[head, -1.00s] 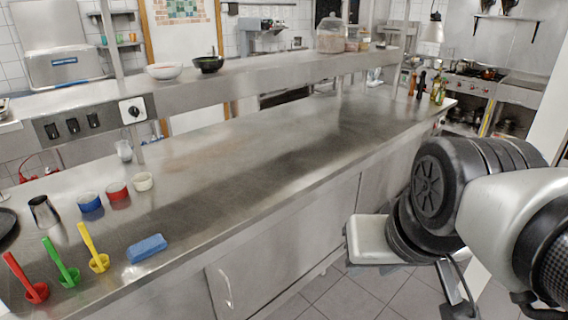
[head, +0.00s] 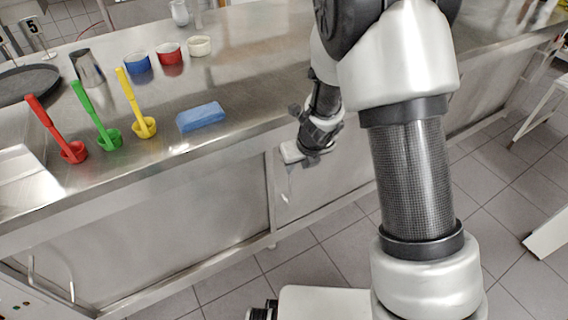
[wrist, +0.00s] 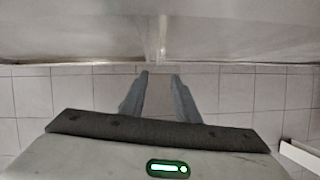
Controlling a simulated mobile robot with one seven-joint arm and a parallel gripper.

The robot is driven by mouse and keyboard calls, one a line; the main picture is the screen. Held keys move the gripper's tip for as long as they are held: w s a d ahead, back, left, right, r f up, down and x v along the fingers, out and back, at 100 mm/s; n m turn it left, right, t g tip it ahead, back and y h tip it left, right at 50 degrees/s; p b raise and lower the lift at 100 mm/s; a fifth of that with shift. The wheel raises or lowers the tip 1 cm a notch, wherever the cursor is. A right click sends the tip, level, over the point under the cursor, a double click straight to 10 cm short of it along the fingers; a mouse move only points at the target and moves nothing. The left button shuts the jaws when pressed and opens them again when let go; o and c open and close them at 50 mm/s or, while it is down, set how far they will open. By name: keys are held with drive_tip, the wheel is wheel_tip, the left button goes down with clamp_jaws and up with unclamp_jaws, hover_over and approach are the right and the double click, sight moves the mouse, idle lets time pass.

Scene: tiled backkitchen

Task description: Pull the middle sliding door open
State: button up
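The metal counter has flat steel sliding doors along its front. One door (head: 185,235) fills the left-centre of the head view, with a curved handle (head: 68,280) near its left end. To its right is another door (head: 335,185); part of its handle (head: 287,186) shows just below my gripper (head: 292,152). I cannot tell for certain which door is the middle one. In the wrist view, my gripper (wrist: 160,76) has its two fingers apart with nothing seen between them. A steel front with a pale vertical seam (wrist: 163,38) lies ahead of them. Contact is not visible.
The counter top (head: 250,85) overhangs the doors. On it are a blue sponge (head: 201,117), red, green and yellow handled tools in cups, and small bowls. Tiled floor (head: 310,265) is clear before the doors. A white stool (head: 540,110) stands at right.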

sight(290, 183)
drive_tip(key=shift+m, duration=0.3)
drive_tip(key=b+x, duration=0.7)
drive_tip(key=x, duration=1.1)
drive_tip(key=shift+s+d+f, duration=0.1)
drive_tip(key=shift+d+f, duration=0.05)
drive_tip(key=shift+f, duration=0.15)
clamp_jaws()
